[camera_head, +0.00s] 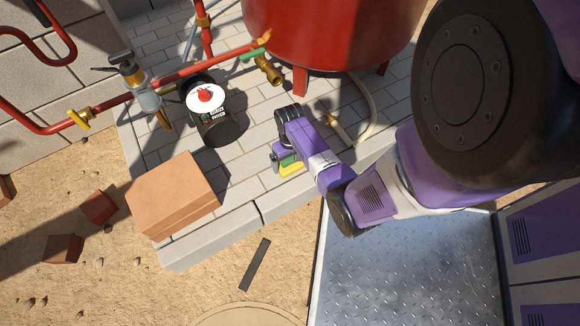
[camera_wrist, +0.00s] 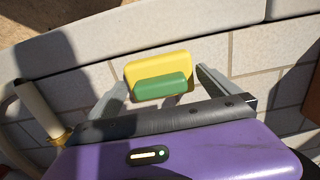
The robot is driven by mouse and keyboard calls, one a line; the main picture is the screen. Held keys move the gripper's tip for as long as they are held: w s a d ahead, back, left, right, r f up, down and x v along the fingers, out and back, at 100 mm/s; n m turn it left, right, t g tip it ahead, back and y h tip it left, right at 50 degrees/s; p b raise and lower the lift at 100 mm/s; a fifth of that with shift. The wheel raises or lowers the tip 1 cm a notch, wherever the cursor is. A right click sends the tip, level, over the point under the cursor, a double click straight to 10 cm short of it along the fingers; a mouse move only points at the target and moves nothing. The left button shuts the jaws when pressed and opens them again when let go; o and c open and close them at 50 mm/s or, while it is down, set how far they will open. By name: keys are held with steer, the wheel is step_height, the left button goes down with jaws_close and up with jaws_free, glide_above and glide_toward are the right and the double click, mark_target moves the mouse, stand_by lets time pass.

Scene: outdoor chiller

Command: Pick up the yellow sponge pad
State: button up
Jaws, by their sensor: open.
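The yellow sponge pad (camera_wrist: 158,69) lies on the pale tiled ledge, with a green block-like part (camera_wrist: 162,87) on its near side. In the head view the yellow pad (camera_head: 291,170) shows just below my gripper, partly covered by it. My gripper (camera_wrist: 162,88) is open, with one grey finger to the left of the pad and one to the right. The pad sits between and slightly beyond the fingers, and I see a gap on each side. In the head view my gripper (camera_head: 283,163) is seen from above, and its fingertips are mostly hidden.
A red tank (camera_head: 325,30) on legs stands behind my gripper, with a beige hose (camera_head: 368,120) to its right. Red pipes (camera_head: 180,75) run at upper left. The ledge's front edge is close.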

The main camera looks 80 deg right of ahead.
mark_target(290, 159)
steer(key=shift+f, duration=0.75)
steer(key=shift+r, duration=0.1)
steer(key=shift+c, duration=0.2)
steer(key=c, duration=1.1)
steer(key=shift+c, duration=0.2)
step_height(290, 159, up, 20)
steer(key=p, duration=0.9)
steer(key=shift+p, duration=0.35)
